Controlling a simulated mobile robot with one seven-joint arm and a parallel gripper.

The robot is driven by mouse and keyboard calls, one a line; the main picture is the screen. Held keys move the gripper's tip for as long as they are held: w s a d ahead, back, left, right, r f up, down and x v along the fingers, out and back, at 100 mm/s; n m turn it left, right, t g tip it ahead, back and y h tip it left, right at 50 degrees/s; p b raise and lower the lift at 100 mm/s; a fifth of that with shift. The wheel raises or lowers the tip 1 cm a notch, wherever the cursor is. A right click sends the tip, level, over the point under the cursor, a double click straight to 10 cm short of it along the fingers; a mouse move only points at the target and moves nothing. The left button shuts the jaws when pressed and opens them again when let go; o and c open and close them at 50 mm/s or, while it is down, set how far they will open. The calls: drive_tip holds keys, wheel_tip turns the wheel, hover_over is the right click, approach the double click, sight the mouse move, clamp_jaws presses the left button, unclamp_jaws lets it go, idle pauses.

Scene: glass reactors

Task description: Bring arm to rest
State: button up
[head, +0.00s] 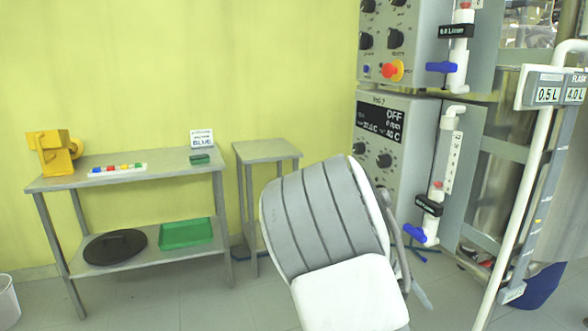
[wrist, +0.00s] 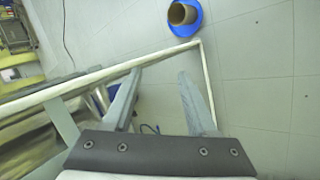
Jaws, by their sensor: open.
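My arm (head: 330,215) shows in the head view as a big grey and white link at the bottom middle, in front of the reactor control panels. My gripper (wrist: 158,80) shows in the wrist view. Its two grey fingers are apart and nothing is between them. Past the fingers are the tiled floor and a thin white frame bar (wrist: 222,122). In the head view the fingers are hidden or too unclear to make out.
A steel table (head: 130,178) with a yellow device (head: 55,152) and a green tray (head: 186,233) stands left. A small side table (head: 267,151) is beside it. Control panels (head: 380,125), blue-handled valves (head: 442,67) and a white pole (head: 520,190) crowd the right. A blue-rimmed brown cylinder (wrist: 182,14) is on the floor.

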drive_tip(key=s+a+r+t+y, duration=0.2)
drive_tip(key=s+a+r, duration=0.25)
drive_tip(key=s, duration=0.35)
drive_tip(key=s+a+r+n+t+y, duration=0.1)
drive_tip(key=s+a+r+t+y, duration=0.15)
drive_tip(key=s+r, duration=0.4)
drive_tip(key=s+a+r+t+y, duration=0.25)
drive_tip(key=s+a+r, duration=0.25)
drive_tip(key=s, duration=0.3)
wheel_tip(320, 180, up, 21)
drive_tip(key=p, duration=2.2)
drive_tip(key=shift+d+g, duration=0.2)
drive_tip(key=shift+g, duration=0.2)
drive_tip(key=shift+c, duration=0.6)
drive_tip(key=shift+d, duration=0.15)
